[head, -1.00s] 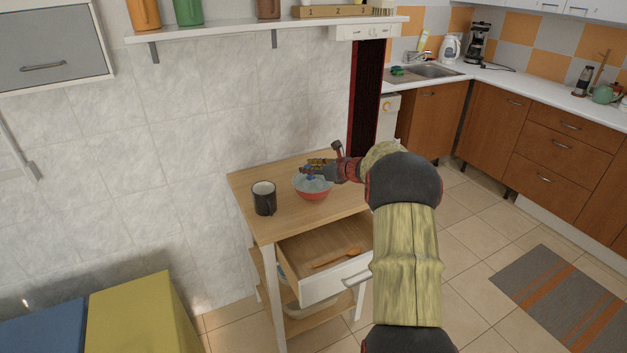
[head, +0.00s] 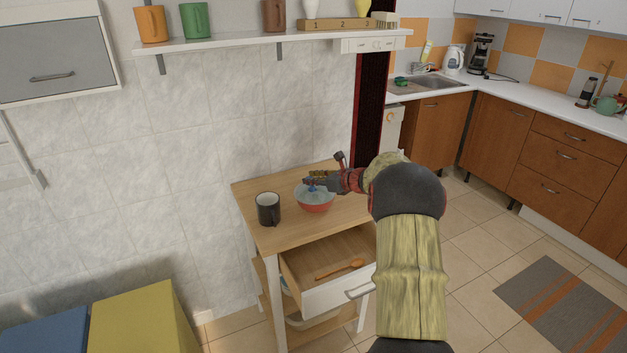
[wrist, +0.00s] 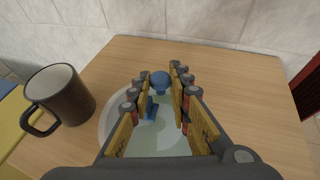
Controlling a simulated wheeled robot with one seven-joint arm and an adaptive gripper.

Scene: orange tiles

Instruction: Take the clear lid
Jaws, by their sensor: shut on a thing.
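The clear lid (head: 303,192) lies on top of a red bowl (head: 315,208) on the small wooden table. In the wrist view the lid (wrist: 112,125) is a pale see-through disc with a blue knob (wrist: 160,80). My gripper (head: 312,182) is over the lid from the right, its fingers closed around the blue knob. In the wrist view the gripper (wrist: 164,95) has its yellow-padded fingers on both sides of the knob. I cannot tell whether the lid is lifted off the bowl's rim; the fingers hide part of it.
A dark mug (head: 268,209) stands left of the bowl, close to the lid in the wrist view. The table's drawer (head: 335,293) is open, with a wooden spoon (head: 339,269) in it. A wall shelf (head: 230,42) with cups is above. The table's (wrist: 240,75) right side is clear.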

